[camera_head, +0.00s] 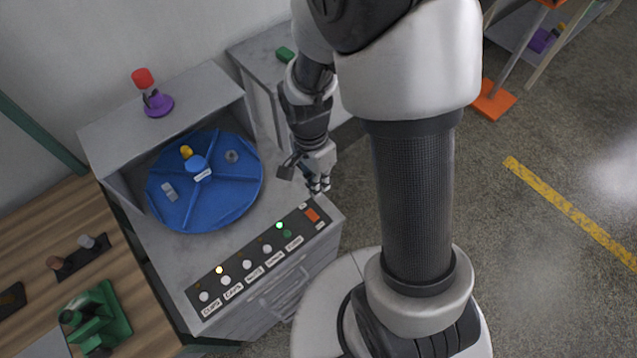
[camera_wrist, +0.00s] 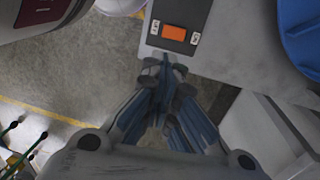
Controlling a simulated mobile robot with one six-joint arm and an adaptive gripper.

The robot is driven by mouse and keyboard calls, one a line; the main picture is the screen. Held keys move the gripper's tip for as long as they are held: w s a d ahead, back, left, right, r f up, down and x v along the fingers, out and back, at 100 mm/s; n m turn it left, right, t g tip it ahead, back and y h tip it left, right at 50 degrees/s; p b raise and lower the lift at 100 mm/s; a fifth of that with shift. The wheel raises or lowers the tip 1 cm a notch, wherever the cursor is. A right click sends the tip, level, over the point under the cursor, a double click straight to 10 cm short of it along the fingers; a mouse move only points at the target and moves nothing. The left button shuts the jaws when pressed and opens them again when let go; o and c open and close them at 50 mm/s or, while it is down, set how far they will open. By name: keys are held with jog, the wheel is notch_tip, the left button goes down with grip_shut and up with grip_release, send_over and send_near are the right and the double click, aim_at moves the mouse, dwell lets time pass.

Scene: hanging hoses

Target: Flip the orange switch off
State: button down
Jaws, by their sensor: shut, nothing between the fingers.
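The orange switch (camera_head: 312,214) sits at the right end of the dark control panel (camera_head: 236,290) on the front of the grey cabinet. In the wrist view the orange switch (camera_wrist: 174,33) lies at the top centre, with small white labels at two of its corners. My gripper (camera_head: 318,187) is shut and empty, just behind and above the switch end of the panel. In the wrist view my gripper (camera_wrist: 167,68) points toward the switch, with a small gap in the picture between fingertips and switch. Whether the switch is on or off I cannot tell.
The panel also bears several white knobs and labels; a green light (camera_head: 280,225) is lit, and a yellowish one shows further left. A blue turntable (camera_head: 222,205) stands behind the panel. A red and purple object (camera_head: 158,104) stands on the cabinet top. Floor right of the cabinet is free.

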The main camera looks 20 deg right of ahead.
aim_at(312, 215)
jog(key=f+b, duration=0.1)
jog(key=f, duration=0.2)
jog(key=s+f+b, duration=0.1)
jog(key=f, duration=0.3)
jog(key=f+b, duration=0.1)
jog(key=f, duration=0.2)
jog(key=shift+s+d+f, duration=0.15)
jog(key=shift+d+f, duration=0.05)
jog(key=shift+d, duration=0.05)
